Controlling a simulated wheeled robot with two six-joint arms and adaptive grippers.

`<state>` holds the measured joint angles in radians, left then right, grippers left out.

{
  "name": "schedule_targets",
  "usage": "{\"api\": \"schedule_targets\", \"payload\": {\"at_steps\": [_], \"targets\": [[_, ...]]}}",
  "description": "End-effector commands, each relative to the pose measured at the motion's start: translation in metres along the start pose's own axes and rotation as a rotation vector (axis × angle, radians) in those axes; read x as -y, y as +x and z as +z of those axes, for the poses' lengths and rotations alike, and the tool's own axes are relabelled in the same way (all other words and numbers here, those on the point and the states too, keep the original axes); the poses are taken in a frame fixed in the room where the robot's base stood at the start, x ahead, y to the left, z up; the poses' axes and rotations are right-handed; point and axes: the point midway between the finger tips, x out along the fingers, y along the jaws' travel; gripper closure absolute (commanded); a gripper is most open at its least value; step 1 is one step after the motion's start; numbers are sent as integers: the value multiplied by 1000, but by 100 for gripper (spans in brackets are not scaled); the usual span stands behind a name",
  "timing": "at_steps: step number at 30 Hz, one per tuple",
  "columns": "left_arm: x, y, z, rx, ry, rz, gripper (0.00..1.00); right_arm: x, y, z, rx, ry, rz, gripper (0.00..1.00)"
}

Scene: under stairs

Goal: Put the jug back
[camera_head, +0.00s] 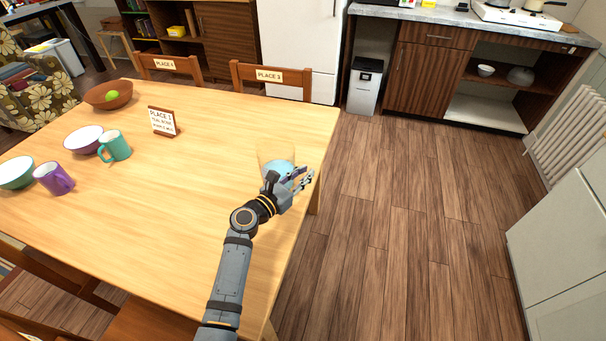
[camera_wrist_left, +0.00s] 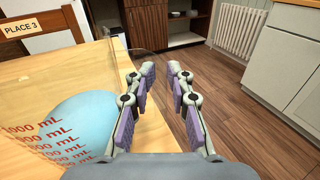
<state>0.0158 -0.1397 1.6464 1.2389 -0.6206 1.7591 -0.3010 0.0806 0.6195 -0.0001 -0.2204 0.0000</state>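The jug (camera_head: 276,156) is clear, with pale blue contents low down, and stands near the right edge of the wooden table (camera_head: 200,215). In the left wrist view the jug (camera_wrist_left: 88,125) fills the lower left, with red mL markings. My left gripper (camera_head: 303,181) is at the jug's near right side. In the left wrist view its two purple-padded fingers (camera_wrist_left: 160,75) are apart, with floor showing between them. The blue part lies left of both fingers. I cannot tell whether a clear handle lies between them. My right gripper is in neither view.
On the table's left are a purple mug (camera_head: 55,179), a teal mug (camera_head: 116,146), several bowls and a sign (camera_head: 162,121). Chairs (camera_head: 270,76) stand behind. A counter (camera_head: 440,15) with open shelves is at the back right. The floor (camera_head: 420,220) between is clear.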

Motion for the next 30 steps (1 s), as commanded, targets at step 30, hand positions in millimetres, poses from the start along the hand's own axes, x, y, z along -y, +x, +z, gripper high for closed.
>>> {"api": "schedule_targets", "payload": {"at_steps": [30], "targets": [[0, -75, 1, 2, 1, -1, 65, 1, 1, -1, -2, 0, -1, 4]]}}
